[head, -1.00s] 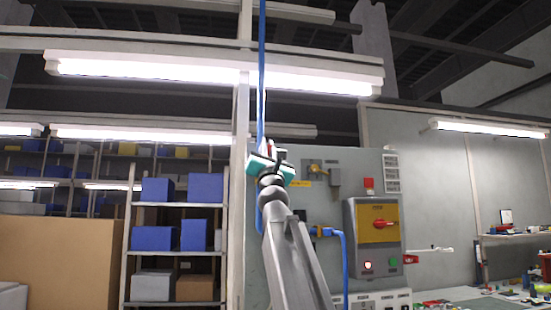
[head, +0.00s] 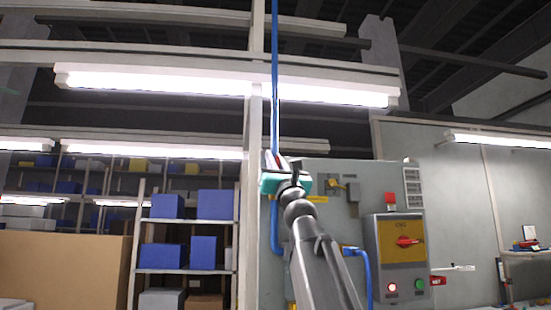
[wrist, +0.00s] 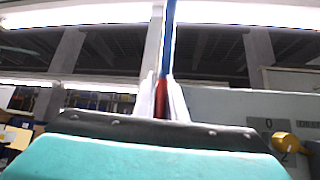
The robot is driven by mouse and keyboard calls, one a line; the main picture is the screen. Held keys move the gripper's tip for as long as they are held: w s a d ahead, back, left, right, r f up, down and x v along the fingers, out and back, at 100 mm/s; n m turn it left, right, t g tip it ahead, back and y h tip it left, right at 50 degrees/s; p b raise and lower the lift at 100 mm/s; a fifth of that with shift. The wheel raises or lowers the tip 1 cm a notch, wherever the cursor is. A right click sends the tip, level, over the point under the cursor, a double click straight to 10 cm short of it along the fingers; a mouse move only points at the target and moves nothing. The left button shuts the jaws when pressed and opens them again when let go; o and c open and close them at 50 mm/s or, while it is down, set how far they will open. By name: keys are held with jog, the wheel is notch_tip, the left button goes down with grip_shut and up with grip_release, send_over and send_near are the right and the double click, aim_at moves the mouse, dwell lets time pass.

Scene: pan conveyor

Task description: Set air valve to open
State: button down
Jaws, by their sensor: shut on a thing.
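My gripper (head: 275,160), with a teal body, is raised in front of the left edge of the grey panel. In the wrist view its two pale fingers (wrist: 161,98) are shut on a narrow red part, seemingly the air valve's handle (wrist: 161,96). The blue air line (wrist: 169,40) rises just behind and above the fingers. In the head view the blue line (head: 275,80) runs straight up from the gripper. The valve body and most of the red part are hidden by the fingers and my wrist, so the handle's angle cannot be told.
The grey panel (head: 345,225) carries a yellow-and-grey fitting (head: 348,187) and a control box with a red rotary switch (head: 408,241). A blue hose (head: 366,275) hangs beside my arm. Shelves with blue bins (head: 190,252) stand at left. Lamps (head: 225,85) hang above.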

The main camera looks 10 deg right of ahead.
jog(key=shift+a+n, duration=0.15)
jog(key=shift+n, duration=0.25)
jog(key=c, duration=1.8)
grip_release()
jog(key=shift+s, duration=0.1)
jog(key=shift+p+v, duration=0.3)
jog(key=shift+v, duration=6.6)
